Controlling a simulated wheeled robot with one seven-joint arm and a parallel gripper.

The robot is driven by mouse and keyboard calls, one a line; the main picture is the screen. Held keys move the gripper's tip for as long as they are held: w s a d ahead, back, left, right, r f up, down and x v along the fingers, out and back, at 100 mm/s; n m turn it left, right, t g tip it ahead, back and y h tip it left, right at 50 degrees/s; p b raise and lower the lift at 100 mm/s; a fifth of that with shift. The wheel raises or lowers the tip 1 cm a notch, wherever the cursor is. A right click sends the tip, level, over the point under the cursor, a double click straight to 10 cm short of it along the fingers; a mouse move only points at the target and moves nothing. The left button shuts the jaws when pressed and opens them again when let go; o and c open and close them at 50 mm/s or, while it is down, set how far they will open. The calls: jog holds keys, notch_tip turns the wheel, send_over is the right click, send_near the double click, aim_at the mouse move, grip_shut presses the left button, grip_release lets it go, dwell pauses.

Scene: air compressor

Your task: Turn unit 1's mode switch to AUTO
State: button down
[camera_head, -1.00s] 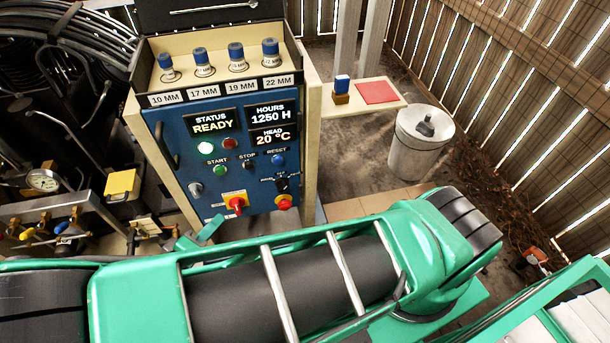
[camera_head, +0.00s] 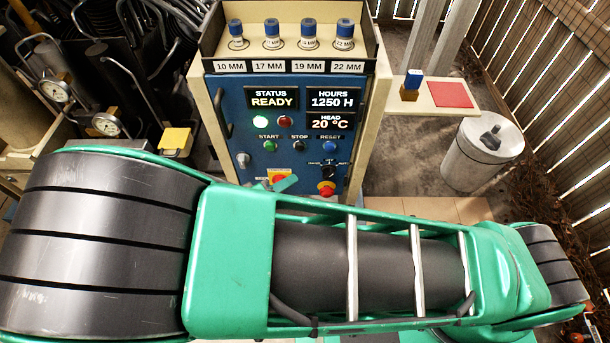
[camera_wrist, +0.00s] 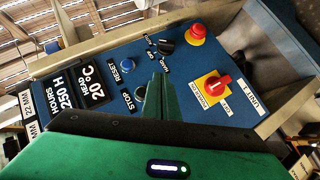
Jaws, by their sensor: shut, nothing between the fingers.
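Unit 1's blue control panel (camera_head: 235,105) faces me. The mode switch is a black knob (camera_wrist: 166,47) with printed position labels, below the reset button; in the head view it (camera_head: 328,172) sits just above the red mushroom button. I cannot tell which label its pointer marks. My gripper (camera_wrist: 158,78) is shut and empty in the wrist view, its green fingers pointing at the panel. The tips appear just short of the knob in that picture, between it and the stop button (camera_wrist: 140,93); whether they touch the panel I cannot tell. In the head view my arm hides most of the gripper.
The red isolator handle on a yellow plate (camera_wrist: 212,85) and a red mushroom button (camera_wrist: 197,33) are close to the switch. The blue reset button (camera_wrist: 128,65) is on its other side. Labelled sockets (camera_head: 308,35) stand on top. A grey bin (camera_head: 482,150) stands right.

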send_near(328, 170)
jog(key=w, duration=0.3)
jog(key=shift+w+d+f, duration=0.2)
jog(key=shift+d+f, duration=0.15)
jog(key=shift+d, duration=0.25)
jog(key=shift+w+d+f, duration=0.2)
jog(key=shift+d+f, duration=0.15)
jog(key=shift+d, duration=0.25)
jog(key=shift+d+f, duration=0.4)
jog(key=shift+d, duration=0.1)
jog(key=shift+a, duration=0.1)
